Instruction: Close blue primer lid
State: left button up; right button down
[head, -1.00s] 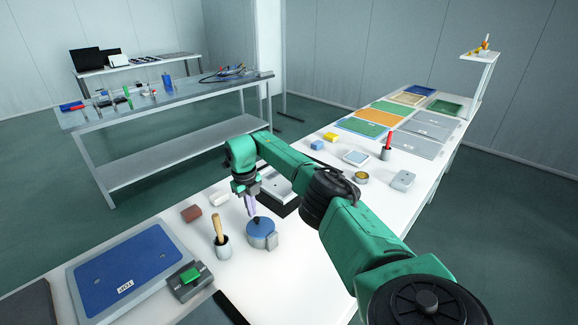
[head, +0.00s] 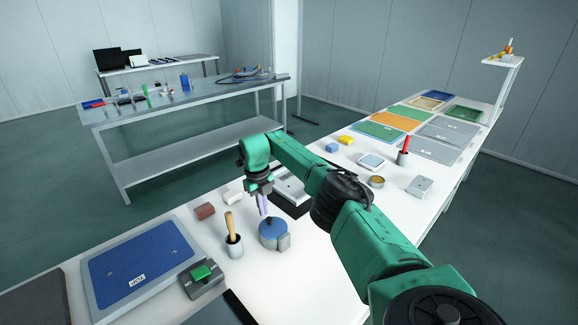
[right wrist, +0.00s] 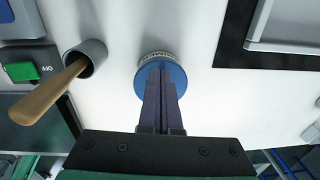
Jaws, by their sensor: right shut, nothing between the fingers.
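The primer container (head: 284,243) stands upright on the white table in the head view, with a round blue lid (head: 275,229) on top. A small dark knob shows on the lid. I cannot tell whether the lid is fully seated. My right gripper (head: 265,212) points down at the lid, shut and empty, its tips at or just above it; contact is unclear. In the right wrist view the shut fingers (right wrist: 162,72) cover the middle of the blue lid (right wrist: 181,78), and a pale lettered rim shows beyond it. My left gripper is out of view.
A grey cup (head: 235,248) with a wooden-handled tool stands close left of the container. A switch box with a green button (head: 201,273) and a blue panel (head: 140,264) lie further left. A brown block (head: 204,211) and a white block (head: 233,197) lie behind.

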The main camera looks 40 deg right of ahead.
notch_tip(320, 180, up, 14)
jog(key=b, duration=0.1)
jog(key=shift+a, duration=0.4)
jog(key=shift+f, duration=0.1)
